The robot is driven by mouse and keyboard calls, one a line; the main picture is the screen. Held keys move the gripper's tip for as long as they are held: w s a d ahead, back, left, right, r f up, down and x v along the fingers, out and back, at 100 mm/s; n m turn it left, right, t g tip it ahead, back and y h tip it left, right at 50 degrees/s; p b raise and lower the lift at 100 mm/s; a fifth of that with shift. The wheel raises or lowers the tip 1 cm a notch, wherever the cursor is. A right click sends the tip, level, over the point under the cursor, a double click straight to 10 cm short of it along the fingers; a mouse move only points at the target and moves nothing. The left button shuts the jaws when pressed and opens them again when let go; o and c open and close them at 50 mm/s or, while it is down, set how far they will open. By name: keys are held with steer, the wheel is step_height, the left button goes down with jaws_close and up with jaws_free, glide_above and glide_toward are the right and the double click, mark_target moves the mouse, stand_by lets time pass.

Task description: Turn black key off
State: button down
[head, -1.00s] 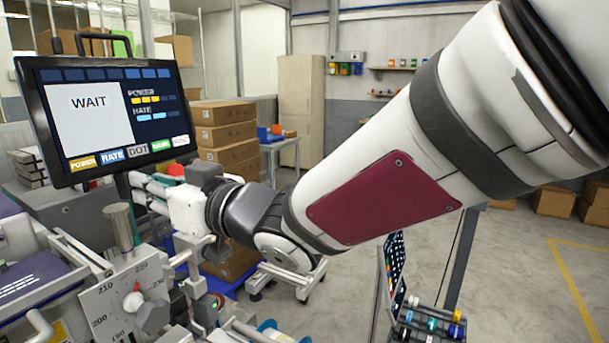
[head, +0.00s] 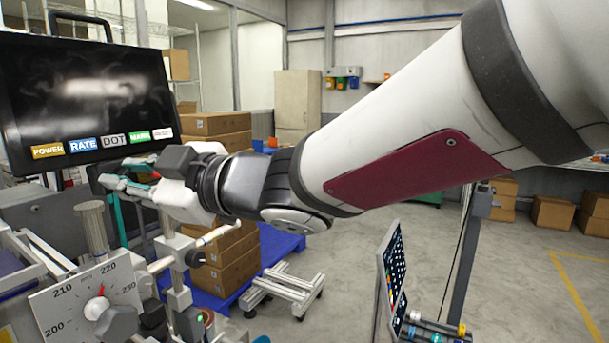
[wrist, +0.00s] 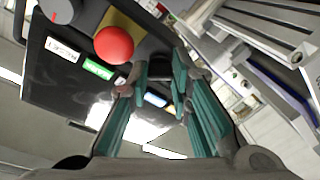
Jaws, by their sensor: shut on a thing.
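My gripper (head: 112,178) is at the lower edge of the black monitor (head: 90,60), its teal fingers pointing left under the screen. In the wrist view my gripper (wrist: 161,72) has its two fingers closed around a dark, narrow piece at the monitor's underside. This seems to be the black key, mostly hidden by the fingertips; its angle cannot be read. The screen is dark, with only blurred reflections on it. Coloured labels such as POWER, RATE and DOT run along the monitor's lower edge.
A red ball-shaped knob (wrist: 113,45) and a grey knob (wrist: 56,10) sit beside my fingers. Below is a dial plate (head: 88,300) with a pointer and grey knob. Stacked cardboard boxes (head: 225,265) stand behind.

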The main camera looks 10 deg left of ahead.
steer(key=n+g, duration=0.1)
steer(key=n, duration=0.5)
steer(key=shift+r+h, duration=0.1)
steer(key=shift+h, duration=0.2)
steer(key=shift+n+g+h, duration=0.4)
steer(key=shift+n+h, duration=0.1)
steer(key=shift+n, duration=1.8)
steer(key=c, duration=1.7)
jaws_free()
steer(key=shift+r, duration=0.1)
steer(key=v, duration=1.2)
steer(key=shift+w, duration=0.1)
